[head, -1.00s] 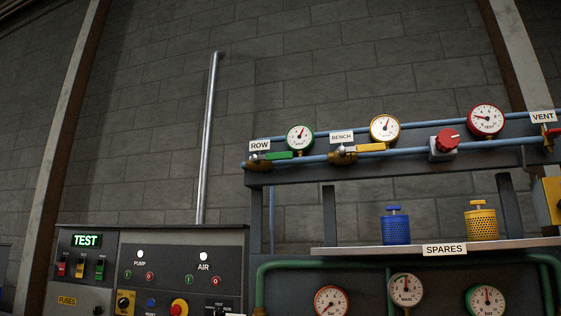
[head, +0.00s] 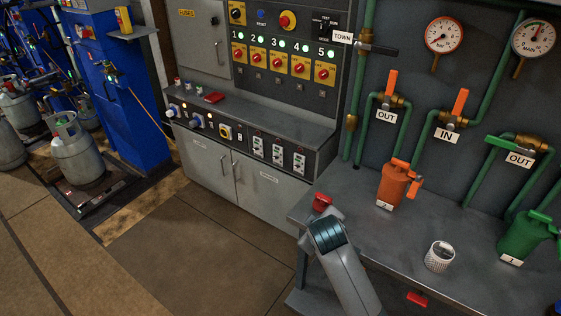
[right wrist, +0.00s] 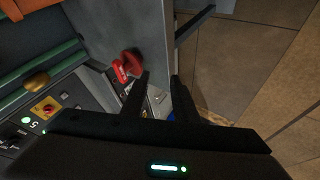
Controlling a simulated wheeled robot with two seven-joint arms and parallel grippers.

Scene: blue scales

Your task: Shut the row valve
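The row valve is not in either view now; in the earlier head view its green handle lies along the blue pipe beside the ROW label. An arm of mine (head: 340,265) rises from the bottom of the head view, beside the bench's left corner; its fingers cannot be made out there. In the right wrist view my right gripper (right wrist: 160,78) has its two dark fingers apart with nothing held between them. A red knob-like part (right wrist: 125,65) is close to the left fingertip. My left gripper is not in view.
The grey bench (head: 385,245) holds an orange canister (head: 394,185), a green canister (head: 522,238) and a white ribbed cup (head: 439,257). Green pipes with OUT and IN valves run behind. A control cabinet (head: 255,140) stands at centre. The floor (head: 190,250) at lower left is clear.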

